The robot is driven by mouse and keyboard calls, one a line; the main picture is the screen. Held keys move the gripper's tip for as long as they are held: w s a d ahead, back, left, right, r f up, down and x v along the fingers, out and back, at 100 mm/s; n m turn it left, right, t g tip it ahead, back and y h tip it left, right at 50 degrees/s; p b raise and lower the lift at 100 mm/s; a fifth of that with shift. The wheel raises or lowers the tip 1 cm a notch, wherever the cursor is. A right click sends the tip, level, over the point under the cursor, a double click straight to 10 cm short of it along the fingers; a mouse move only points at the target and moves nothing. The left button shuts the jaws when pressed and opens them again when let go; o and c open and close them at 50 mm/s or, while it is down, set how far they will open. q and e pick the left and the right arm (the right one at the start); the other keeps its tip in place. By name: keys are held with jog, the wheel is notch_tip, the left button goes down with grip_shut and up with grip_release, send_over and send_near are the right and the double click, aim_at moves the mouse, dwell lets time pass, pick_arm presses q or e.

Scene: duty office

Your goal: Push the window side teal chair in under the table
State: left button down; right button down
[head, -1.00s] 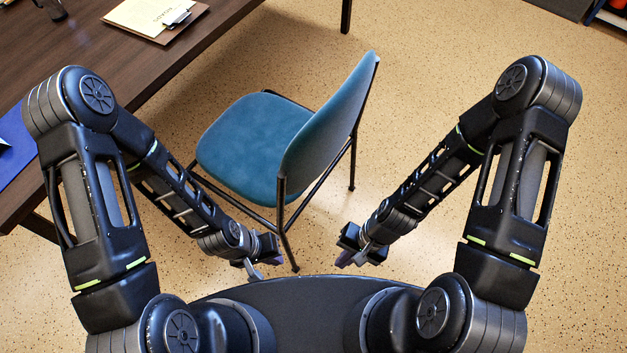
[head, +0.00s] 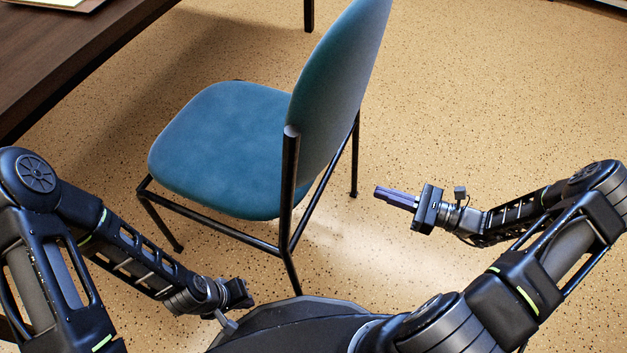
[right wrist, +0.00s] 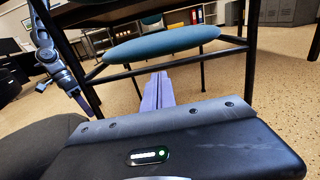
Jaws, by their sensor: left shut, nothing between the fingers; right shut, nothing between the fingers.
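The teal chair (head: 225,145) stands upright on the floor in the middle of the head view, its backrest (head: 338,85) toward the right and its seat toward the dark table (head: 60,50) at the upper left. The seat is clear of the table edge. My right gripper (head: 378,192) is shut and empty, to the right of the backrest and apart from it. My left gripper (head: 238,305) is low, in front of the chair's near side, shut and empty. In the right wrist view the chair's seat (right wrist: 160,45) shows beyond my right gripper's fingers (right wrist: 157,92).
Speckled floor (head: 480,90) is open right of and behind the chair. A table leg (head: 309,15) stands beyond the chair. A clipboard with paper (head: 50,4) lies on the table. Shelves with binders (right wrist: 185,18) stand far off in the right wrist view.

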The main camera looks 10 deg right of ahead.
jog(key=shift+r, duration=0.15)
pick_arm(q)
jog(key=shift+f, duration=0.25)
pick_arm(e)
jog(key=x, duration=1.3)
jog(key=shift+w+a, duration=0.2)
